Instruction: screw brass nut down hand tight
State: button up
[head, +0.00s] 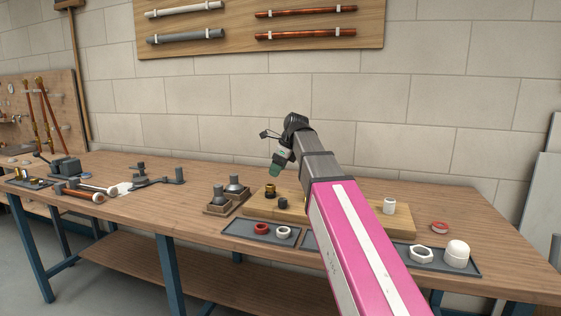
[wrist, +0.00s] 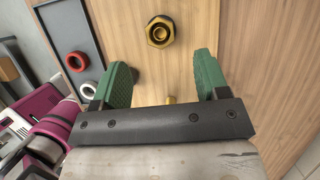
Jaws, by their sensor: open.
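A brass nut (wrist: 160,31) shows in the wrist view with a dark opening in its middle, ahead of and between my fingertips. In the head view brass fittings (head: 271,190) stand on the wooden board (head: 289,203), left of my arm; how far the nut is threaded cannot be told. My gripper (wrist: 162,62) has its two green fingers spread wide with nothing between them. It also shows in the head view (head: 277,170), above the board near the brass fittings. A second brass piece (wrist: 170,100) is mostly hidden behind the gripper's body.
A dark tray (head: 262,232) with a red ring (head: 261,229) and a white ring (head: 284,232) lies in front of the board. A white fitting (head: 389,205) stands on the board's right side. Another tray at right holds white parts (head: 457,253).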

aim_at(270, 185)
jog(key=shift+x, duration=3.5)
jog(key=c, duration=1)
jog(key=shift+s+m+t, duration=0.15)
jog(key=shift+m+t, duration=0.25)
jog(key=shift+m, duration=0.7)
jog(key=m+t+h, duration=0.1)
jog(key=m, duration=0.2)
jog(key=shift+f+m, duration=0.1)
jog(key=shift+m, duration=0.3)
jog(key=o, duration=1.6)
